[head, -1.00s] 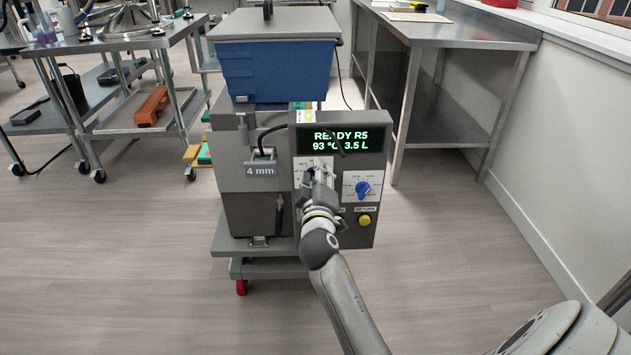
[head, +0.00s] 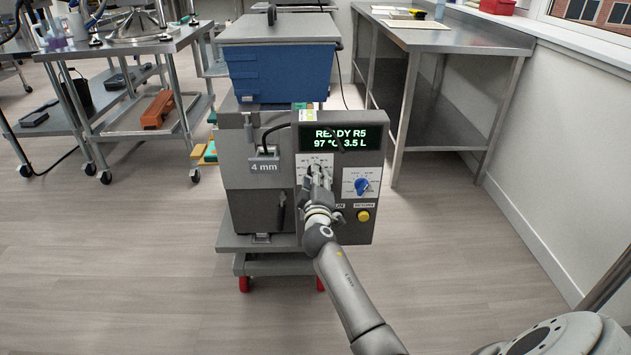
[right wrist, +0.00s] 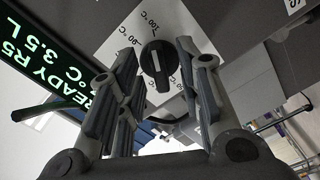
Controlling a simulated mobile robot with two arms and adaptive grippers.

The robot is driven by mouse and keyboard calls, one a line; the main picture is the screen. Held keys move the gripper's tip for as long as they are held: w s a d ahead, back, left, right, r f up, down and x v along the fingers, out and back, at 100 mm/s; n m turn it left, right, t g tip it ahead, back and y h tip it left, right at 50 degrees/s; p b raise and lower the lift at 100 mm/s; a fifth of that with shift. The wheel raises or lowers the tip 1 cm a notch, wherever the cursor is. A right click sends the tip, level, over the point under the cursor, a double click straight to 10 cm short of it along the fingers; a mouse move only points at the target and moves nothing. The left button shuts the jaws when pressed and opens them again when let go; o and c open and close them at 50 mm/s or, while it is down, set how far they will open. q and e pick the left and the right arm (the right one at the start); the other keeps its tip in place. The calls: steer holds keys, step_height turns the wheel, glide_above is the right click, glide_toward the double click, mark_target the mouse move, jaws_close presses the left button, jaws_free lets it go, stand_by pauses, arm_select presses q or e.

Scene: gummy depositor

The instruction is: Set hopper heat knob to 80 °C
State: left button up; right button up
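The black hopper heat knob (right wrist: 157,64) shows in the right wrist view on a white scale plate (right wrist: 125,33) with labels that include 90 °C and 100 °C. Its white line points roughly toward the 100 °C side; the exact setting is hard to tell. My right gripper (right wrist: 158,72) has its fingers apart, one on each side of the knob, with narrow gaps visible. In the head view my right gripper (head: 317,172) covers most of the knob. The panel display (head: 340,138) reads READY R5, 97 °C, 3.5 L. My left gripper is not in view.
A blue pointer knob (head: 361,186) and a yellow button (head: 363,215) sit close to the right of my gripper. The blue hopper (head: 278,75) stands above the panel. A steel table (head: 440,38) is at the back right. The floor in front is clear.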

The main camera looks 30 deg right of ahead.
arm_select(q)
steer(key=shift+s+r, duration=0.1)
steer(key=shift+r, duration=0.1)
arm_select(e)
steer(key=shift+w+d, duration=0.1)
steer(key=shift+w, duration=0.1)
jaws_close()
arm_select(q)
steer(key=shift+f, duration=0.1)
arm_select(e)
steer(key=shift+n, duration=0.4)
arm_select(q)
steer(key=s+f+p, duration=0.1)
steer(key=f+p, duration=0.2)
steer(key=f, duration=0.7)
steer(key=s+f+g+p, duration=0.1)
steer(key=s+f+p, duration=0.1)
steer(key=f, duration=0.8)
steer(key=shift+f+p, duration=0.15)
steer(key=shift+p, duration=0.45)
arm_select(e)
steer(key=shift+n, duration=7.7)
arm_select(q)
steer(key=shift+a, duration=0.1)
